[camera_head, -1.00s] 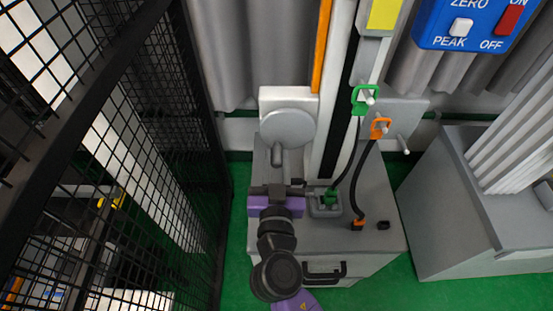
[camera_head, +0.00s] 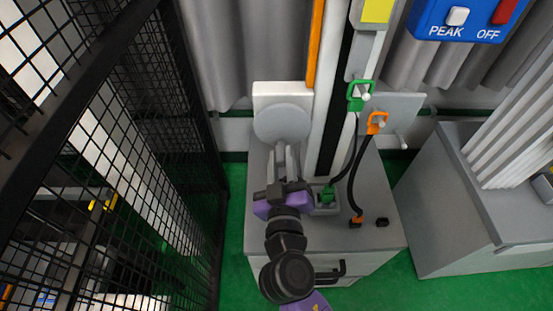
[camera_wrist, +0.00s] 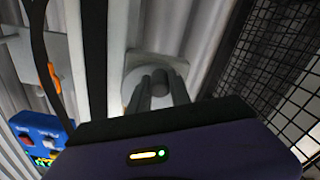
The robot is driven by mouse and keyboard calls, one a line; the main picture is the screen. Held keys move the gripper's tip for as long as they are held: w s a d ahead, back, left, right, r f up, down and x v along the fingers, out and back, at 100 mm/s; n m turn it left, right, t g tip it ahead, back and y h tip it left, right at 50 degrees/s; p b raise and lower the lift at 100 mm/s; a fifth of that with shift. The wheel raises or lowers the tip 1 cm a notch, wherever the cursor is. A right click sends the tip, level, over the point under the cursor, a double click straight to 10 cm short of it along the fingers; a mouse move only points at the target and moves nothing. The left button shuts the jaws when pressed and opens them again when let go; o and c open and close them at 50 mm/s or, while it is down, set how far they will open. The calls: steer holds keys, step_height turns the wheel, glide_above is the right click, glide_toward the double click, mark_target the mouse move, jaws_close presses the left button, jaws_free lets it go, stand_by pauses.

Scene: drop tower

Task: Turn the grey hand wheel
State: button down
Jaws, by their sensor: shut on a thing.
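The grey hand wheel (camera_head: 282,119) is a round disc on a white plate at the foot of the tower post. Its handle peg sticks out toward me from the lower part of the disc. My gripper (camera_head: 287,150) reaches up to the wheel from below, its two grey fingers closed on the peg. In the wrist view the rounded peg end (camera_wrist: 160,77) shows between the fingertips, with the pale disc (camera_wrist: 174,63) behind. The fingers hide most of the peg.
A black mesh fence (camera_head: 190,150) stands close on the left. A blue switch panel (camera_head: 455,32) is at upper right.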

mark_target(305, 128)
steer(key=n, duration=0.2)
steer(key=d+n+p, duration=0.1)
steer(key=n, duration=0.1)
steer(key=d+n, duration=0.1)
steer(key=shift+d+r+n, duration=0.25)
steer(key=shift+r+n, duration=0.05)
steer(key=shift+n, duration=0.1)
steer(key=n+p, duration=0.1)
steer(key=d+r+n+p, duration=0.1)
steer(key=n, duration=0.1)
steer(key=n+p, duration=0.1)
steer(key=n, duration=0.1)
steer(key=shift+d+r, duration=0.3)
steer(key=shift+d, duration=0.05)
steer(key=n+p, duration=0.1)
steer(key=n, duration=0.1)
steer(key=r+n+p, duration=0.1)
steer(key=n, duration=0.1)
steer(key=shift+d+r+p, duration=0.2)
steer(key=shift+d+p, duration=0.15)
steer(key=shift+p, duration=0.05)
steer(key=shift+d+r+n+p, duration=0.1)
steer(key=shift+r+n+p, duration=0.25)
steer(key=shift+n+p, duration=0.45)
steer(key=shift+r+n+p, duration=0.3)
steer(key=shift+n+p, duration=0.15)
steer(key=shift+n, duration=0.55)
steer(key=c, duration=1.2)
jaws_free()
